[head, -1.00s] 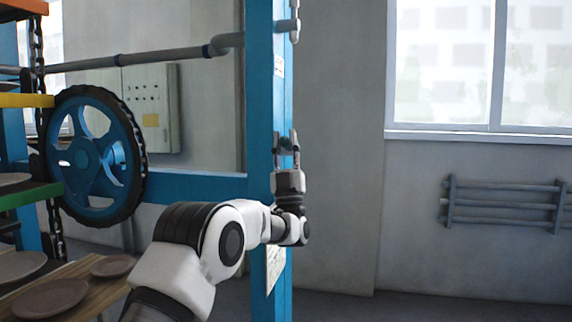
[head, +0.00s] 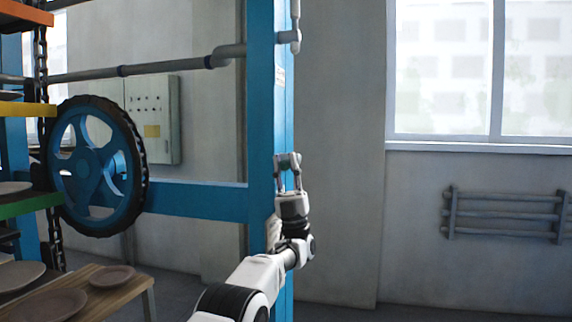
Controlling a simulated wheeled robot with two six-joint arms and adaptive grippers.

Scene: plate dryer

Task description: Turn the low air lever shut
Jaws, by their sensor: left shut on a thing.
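The low air lever (head: 287,157) is a small grey fitting on the front of the blue post, at the middle of the head view. My left gripper (head: 289,172) reaches up to it from below, with its fingers upright and shut on the lever. The fingers hide much of the lever, so its exact angle is hard to tell. My right gripper is out of view.
A second grey lever (head: 295,38) sits higher on the blue post (head: 262,110). A blue spoked wheel (head: 88,172), chains and coloured shelves with plates (head: 52,304) stand at the left. Right of the post is open floor before the wall.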

